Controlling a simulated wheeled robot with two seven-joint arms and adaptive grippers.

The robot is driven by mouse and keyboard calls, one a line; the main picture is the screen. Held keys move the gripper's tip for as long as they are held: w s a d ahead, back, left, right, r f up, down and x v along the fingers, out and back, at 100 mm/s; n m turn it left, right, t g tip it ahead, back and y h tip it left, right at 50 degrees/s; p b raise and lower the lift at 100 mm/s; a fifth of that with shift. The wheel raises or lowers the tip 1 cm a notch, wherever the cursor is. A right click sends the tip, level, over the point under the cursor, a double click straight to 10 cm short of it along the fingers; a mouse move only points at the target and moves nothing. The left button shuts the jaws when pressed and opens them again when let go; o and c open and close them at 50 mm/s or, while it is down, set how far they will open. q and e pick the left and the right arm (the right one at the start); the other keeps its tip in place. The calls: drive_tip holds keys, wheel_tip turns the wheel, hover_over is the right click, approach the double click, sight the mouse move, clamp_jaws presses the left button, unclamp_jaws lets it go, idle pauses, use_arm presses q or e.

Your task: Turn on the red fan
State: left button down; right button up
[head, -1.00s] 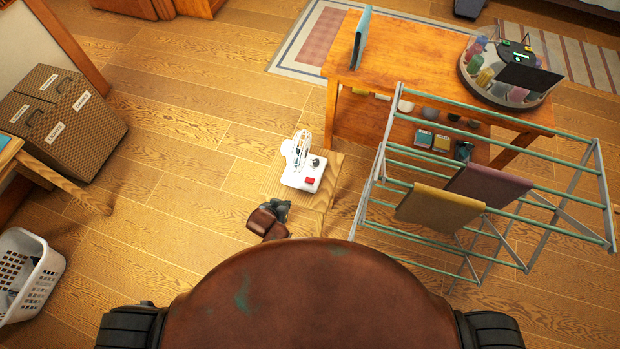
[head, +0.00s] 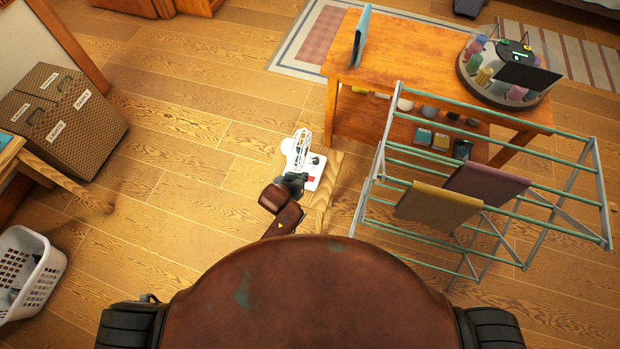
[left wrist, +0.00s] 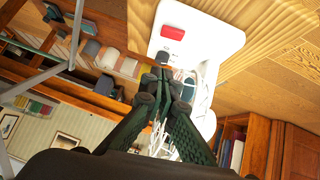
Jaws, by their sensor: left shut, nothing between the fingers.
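A small fan (head: 302,147) with a white cage and white base stands on a low wooden stool (head: 327,190). The fan looks white rather than red. Its base has a red button (head: 311,182) and a dark knob (head: 315,160). My left gripper (head: 296,179) is shut and empty at the near left edge of the base, partly covering it. In the left wrist view the shut fingertips (left wrist: 162,60) point towards the red button (left wrist: 172,33) on the white base (left wrist: 215,37). I cannot tell whether they touch the base. My right gripper is out of view.
A drying rack (head: 590,190) with two cloths stands at right, before a wooden table (head: 420,55). Brown boxes (head: 65,115) and a white laundry basket (head: 35,270) are at left. The floor (head: 170,190) between them and the stool is clear.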

use_arm(q)
drive_tip(key=b, duration=0.1)
hover_over(310, 178)
drive_tip(key=s, duration=0.2)
drive_tip(key=f, duration=0.4)
drive_tip(key=shift+w+a+f, duration=0.1)
drive_tip(key=shift+w+a, duration=0.1)
drive_tip(key=shift+a, duration=0.1)
drive_tip(key=shift+d+f+b, duration=0.2)
drive_tip(key=shift+f+b, duration=0.2)
drive_tip(key=shift+f, duration=0.85)
drive_tip(key=shift+d+f, duration=0.15)
drive_tip(key=shift+f, duration=0.6)
